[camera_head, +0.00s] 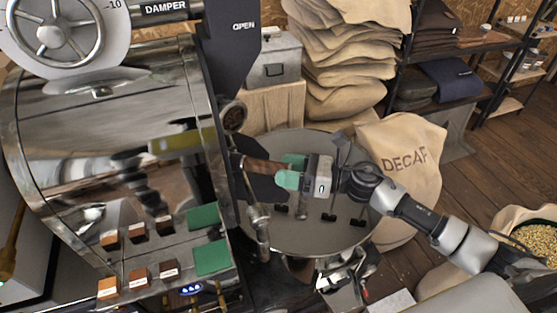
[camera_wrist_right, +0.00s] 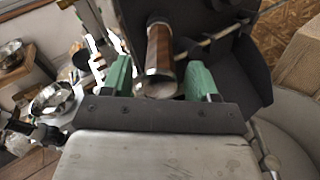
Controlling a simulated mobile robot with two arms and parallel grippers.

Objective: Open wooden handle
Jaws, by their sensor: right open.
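The wooden handle (camera_head: 262,164) is a brown grip with a metal end cap, sticking out from the dark front plate of the shiny roaster drum. My right gripper (camera_head: 290,171), with green fingertips, is open right at the handle's free end. In the right wrist view the handle (camera_wrist_right: 160,48) points toward the palm. Its end lies between the two green fingers of the gripper (camera_wrist_right: 159,78), with a gap seen on each side. Whether a finger touches it I cannot tell. The left gripper is not in view.
The round cooling tray (camera_head: 330,236) lies below my right arm. A dark plate marked OPEN (camera_head: 232,50) rises above the handle. A DECAF sack (camera_head: 405,160) stands behind the arm, and stacked sacks (camera_head: 340,60) are at the back. Wooden floor (camera_head: 470,185) is free at right.

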